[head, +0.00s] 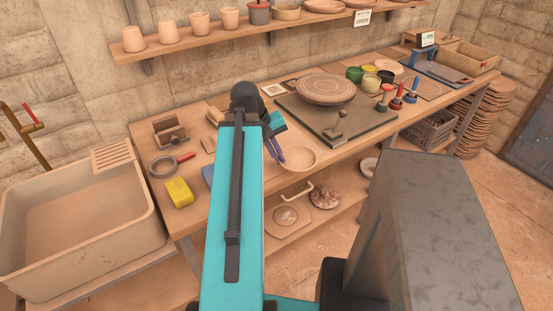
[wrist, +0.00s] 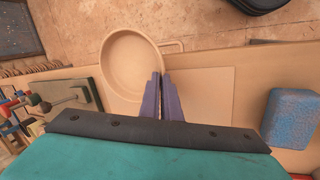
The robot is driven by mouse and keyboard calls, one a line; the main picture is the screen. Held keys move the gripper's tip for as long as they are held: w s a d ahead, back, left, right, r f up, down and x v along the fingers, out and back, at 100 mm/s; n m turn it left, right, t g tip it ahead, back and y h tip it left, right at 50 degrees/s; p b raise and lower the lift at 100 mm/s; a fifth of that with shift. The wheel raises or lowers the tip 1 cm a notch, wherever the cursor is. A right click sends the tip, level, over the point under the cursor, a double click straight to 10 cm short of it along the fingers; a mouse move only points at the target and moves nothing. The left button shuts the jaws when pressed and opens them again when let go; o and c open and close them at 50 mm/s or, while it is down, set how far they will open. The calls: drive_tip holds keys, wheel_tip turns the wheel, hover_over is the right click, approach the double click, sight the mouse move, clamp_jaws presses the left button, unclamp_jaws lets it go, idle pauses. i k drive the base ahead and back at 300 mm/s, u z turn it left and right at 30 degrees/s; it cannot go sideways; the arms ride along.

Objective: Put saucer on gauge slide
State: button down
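The saucer (head: 300,158), a round, shallow beige dish, shows at the front edge of the workbench and fully in the wrist view (wrist: 128,68). My gripper (head: 281,163) is at the saucer's left rim in the head view. In the wrist view its two purple fingers (wrist: 161,74) are close together, with the rim between their tips. The saucer extends past the bench edge; its height above the bench is hard to judge. I cannot tell for certain which thing is the gauge slide; a blue-framed flat device (head: 436,68) lies at the far right of the bench.
A dark board (head: 375,121) with a round disc (head: 326,89) and a small metal lever (head: 338,126) lies behind the saucer. Paint pots and bottles (head: 396,100) stand to its right. A yellow sponge (head: 179,193) and a sink (head: 85,230) are left. A blue block (wrist: 290,118) is nearby.

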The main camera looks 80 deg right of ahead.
sight(448, 73)
drive_tip(key=k, duration=1.5)
